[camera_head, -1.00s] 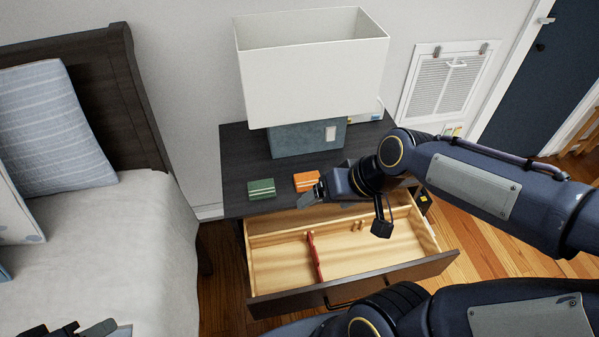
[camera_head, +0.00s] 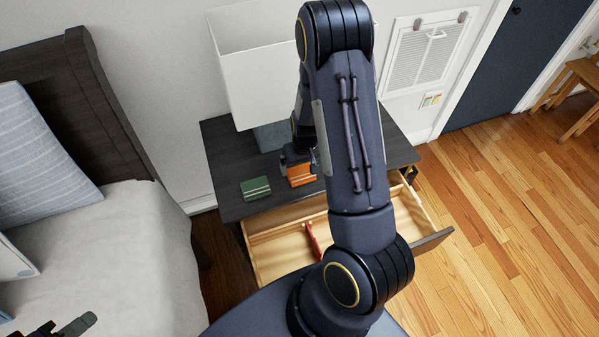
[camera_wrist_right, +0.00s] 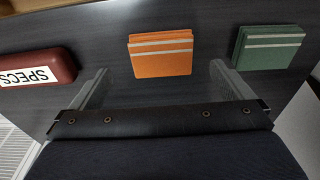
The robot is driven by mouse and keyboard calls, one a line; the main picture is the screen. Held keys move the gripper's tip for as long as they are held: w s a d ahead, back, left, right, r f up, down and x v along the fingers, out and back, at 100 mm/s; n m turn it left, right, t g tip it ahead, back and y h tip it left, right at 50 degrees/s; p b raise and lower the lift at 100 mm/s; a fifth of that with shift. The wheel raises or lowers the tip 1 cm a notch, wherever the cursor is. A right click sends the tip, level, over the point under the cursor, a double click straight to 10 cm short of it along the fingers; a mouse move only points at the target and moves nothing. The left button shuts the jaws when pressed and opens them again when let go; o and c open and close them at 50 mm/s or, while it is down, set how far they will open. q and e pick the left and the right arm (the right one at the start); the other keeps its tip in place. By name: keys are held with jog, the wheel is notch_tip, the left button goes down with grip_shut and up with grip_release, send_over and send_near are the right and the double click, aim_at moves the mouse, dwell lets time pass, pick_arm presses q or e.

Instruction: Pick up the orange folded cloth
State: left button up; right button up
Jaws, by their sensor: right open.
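The orange folded cloth (camera_head: 301,178) lies on the dark nightstand top (camera_head: 228,160), partly hidden by my right gripper in the head view. In the right wrist view the cloth (camera_wrist_right: 160,54) is flat with pale stripes along one edge. My right gripper (camera_head: 297,158) is above it at the nightstand. In the wrist view its fingers (camera_wrist_right: 161,82) are spread, with the cloth ahead of the gap between them and nothing held. My left gripper (camera_head: 62,328) shows only in part at the bottom left corner of the head view, and its opening is unclear.
A green folded cloth (camera_head: 255,188) lies beside the orange one. A red case marked SPECS (camera_wrist_right: 38,70) lies on the other side in the wrist view. A white-shaded lamp (camera_head: 250,60) stands behind. The drawer (camera_head: 275,246) below is pulled out. A bed (camera_head: 110,240) is at left.

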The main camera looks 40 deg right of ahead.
aim_at(301, 172)
jog(key=f, duration=0.2)
jog(key=w+f+p, duration=0.1)
jog(key=f, duration=0.2)
jog(key=c, duration=1)
jog(key=shift+r, duration=0.15)
